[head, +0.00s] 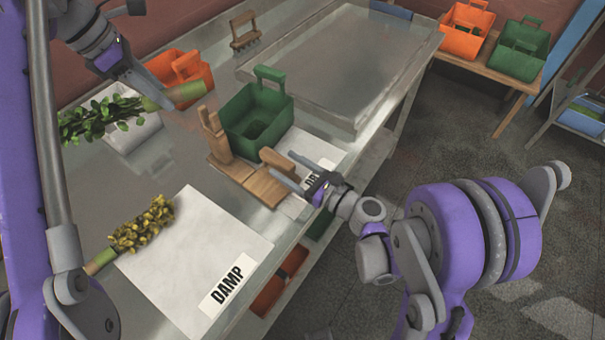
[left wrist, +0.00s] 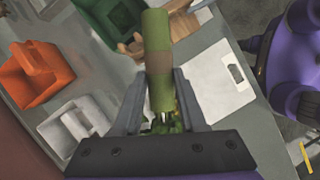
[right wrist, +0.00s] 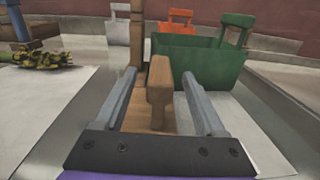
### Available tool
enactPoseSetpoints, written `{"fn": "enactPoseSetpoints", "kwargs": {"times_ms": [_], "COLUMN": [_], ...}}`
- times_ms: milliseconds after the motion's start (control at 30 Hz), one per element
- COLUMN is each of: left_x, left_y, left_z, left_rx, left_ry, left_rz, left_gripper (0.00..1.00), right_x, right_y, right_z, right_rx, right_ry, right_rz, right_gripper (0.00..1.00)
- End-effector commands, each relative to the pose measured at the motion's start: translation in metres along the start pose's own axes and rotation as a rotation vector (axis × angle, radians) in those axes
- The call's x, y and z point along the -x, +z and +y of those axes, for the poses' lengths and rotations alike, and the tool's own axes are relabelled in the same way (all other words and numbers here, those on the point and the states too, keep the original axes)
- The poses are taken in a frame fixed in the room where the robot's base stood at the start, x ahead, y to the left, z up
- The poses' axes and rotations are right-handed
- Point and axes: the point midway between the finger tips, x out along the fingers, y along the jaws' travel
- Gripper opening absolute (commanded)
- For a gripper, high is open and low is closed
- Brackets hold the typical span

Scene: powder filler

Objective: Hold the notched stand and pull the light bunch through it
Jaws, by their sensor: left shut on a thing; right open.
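The wooden notched stand (head: 232,168) sits on the table in front of the green basket, with a notched upright at its left and a handle block (right wrist: 160,85) at its right. My right gripper (head: 281,164) is open, its fingers on either side of the handle block. My left gripper (head: 157,98) is shut on the stem of a green leafy bunch (head: 98,118), held above the white basket; its stem (left wrist: 158,60) shows in the left wrist view, with the leaves mostly hidden. A yellowish bunch (head: 142,226) lies on the sheet marked DAMP (head: 185,275).
A green basket (head: 265,138) stands just behind the stand, with a second labelled sheet (head: 322,152) to the right. An orange basket (head: 200,72) and white basket (head: 145,138) stand at the left.

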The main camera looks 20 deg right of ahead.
Motion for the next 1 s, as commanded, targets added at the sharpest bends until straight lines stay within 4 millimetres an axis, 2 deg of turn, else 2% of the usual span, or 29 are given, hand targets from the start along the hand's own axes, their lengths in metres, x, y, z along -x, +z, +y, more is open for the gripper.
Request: {"fn": "enactPoseSetpoints", "kwargs": {"times_ms": [100, 300, 500, 767, 867, 1000], "left_x": [0.000, 0.000, 0.000, 0.000, 0.000, 0.000], "left_y": [0.000, 0.000, 0.000, 0.000, 0.000, 0.000], "left_z": [0.000, 0.000, 0.000, 0.000, 0.000, 0.000], "left_rx": [0.000, 0.000, 0.000, 0.000, 0.000, 0.000], "left_ry": [0.000, 0.000, 0.000, 0.000, 0.000, 0.000], "left_rz": [0.000, 0.000, 0.000, 0.000, 0.000, 0.000], "left_gripper": [0.00, 0.00, 0.00, 0.00, 0.00, 0.00], "right_x": [-0.024, -0.053, -0.065, -0.066, -0.066, -0.066], "right_y": [0.000, 0.000, 0.000, 0.000, 0.000, 0.000], "right_z": [0.001, 0.000, 0.000, -0.001, -0.001, -0.001], "right_rx": [-0.001, 0.001, 0.002, 0.002, 0.002, 0.002], "right_ry": [0.004, 0.001, -0.001, -0.001, -0.001, -0.001], "right_rz": [0.000, 0.001, 0.001, 0.001, 0.001, 0.001], "right_gripper": [0.72, 0.72, 0.72, 0.72, 0.58, 0.33]}}
